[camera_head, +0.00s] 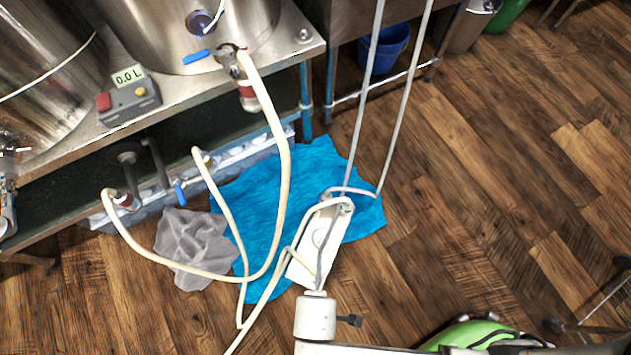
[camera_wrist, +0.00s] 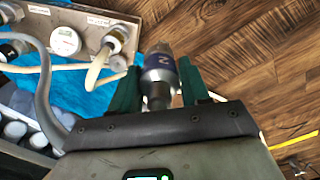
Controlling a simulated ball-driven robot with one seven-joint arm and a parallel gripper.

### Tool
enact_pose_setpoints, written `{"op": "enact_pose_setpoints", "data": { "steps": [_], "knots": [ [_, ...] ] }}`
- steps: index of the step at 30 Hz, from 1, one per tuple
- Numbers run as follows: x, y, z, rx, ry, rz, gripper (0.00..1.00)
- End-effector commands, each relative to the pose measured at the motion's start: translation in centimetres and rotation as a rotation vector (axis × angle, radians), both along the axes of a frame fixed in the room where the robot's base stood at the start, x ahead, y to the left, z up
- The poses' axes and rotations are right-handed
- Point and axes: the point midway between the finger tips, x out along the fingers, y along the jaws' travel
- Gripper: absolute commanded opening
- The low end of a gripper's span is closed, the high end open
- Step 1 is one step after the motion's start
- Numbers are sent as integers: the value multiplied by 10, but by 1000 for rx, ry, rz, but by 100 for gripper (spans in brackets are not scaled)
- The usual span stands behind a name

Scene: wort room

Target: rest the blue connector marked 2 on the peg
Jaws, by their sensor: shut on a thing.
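In the wrist view my gripper (camera_wrist: 158,82) is shut on a silver metal connector (camera_wrist: 160,72) with a blue band marked with a figure that reads as 2. The green fingers stand on either side of it. A grey hose curves along the left of the gripper, but I cannot tell where it joins. I cannot make out the peg for certain in either view. I cannot pick out my gripper or the blue connector in the head view.
A steel bench (camera_head: 75,145) with tanks stands at upper left. Cream hoses (camera_head: 285,160) loop from it over a blue cloth (camera_head: 270,190) and a grey cloth (camera_head: 195,245). A pale panel (camera_wrist: 85,30) with fittings lies beyond my gripper. Wooden floor at right is mostly clear.

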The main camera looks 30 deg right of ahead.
Motion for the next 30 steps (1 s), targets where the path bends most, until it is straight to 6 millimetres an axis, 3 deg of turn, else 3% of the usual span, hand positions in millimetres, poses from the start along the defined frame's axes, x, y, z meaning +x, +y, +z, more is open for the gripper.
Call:
{"op": "enact_pose_setpoints", "data": {
  "steps": [21, 30],
  "knots": [
    [0, 0, 36, 0, 0, 0, 10],
    [0, 0, 36, 0, 0, 0, 10]
  ]
}}
